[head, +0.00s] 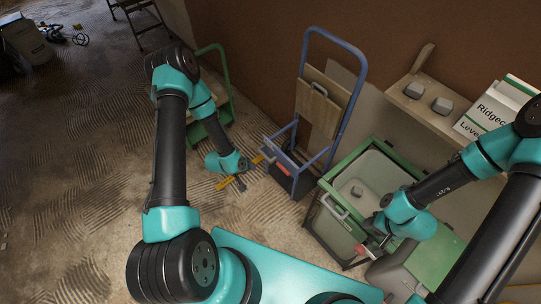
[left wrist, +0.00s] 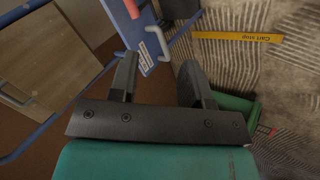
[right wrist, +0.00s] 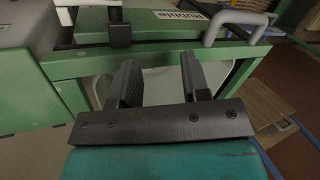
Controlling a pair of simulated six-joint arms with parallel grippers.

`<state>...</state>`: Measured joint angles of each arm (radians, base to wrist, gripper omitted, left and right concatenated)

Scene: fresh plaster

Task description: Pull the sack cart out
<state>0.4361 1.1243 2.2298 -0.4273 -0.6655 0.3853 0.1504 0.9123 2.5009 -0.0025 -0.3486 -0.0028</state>
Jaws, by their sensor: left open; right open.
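The sack cart (head: 352,62) has a tall blue tube frame with a wooden board in it. It stands against the brown wall in the head view, and its blue tube (left wrist: 45,130) and board show at the left of the left wrist view. A low blue front (left wrist: 135,30) with a pale handle and a red patch is at its foot. My left gripper (head: 238,178) is open and empty, low over the floor, left of the cart and apart from it. My right gripper (head: 376,238) is open at the green rubble bin; contact cannot be told.
A yellow "Cart stop" strip (left wrist: 235,37) lies on the floor by the cart. The green-framed rubble bin (head: 335,190) stands close on the cart's right. A green frame (head: 226,75) stands on its left. A shelf (head: 425,108) holds grey blocks.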

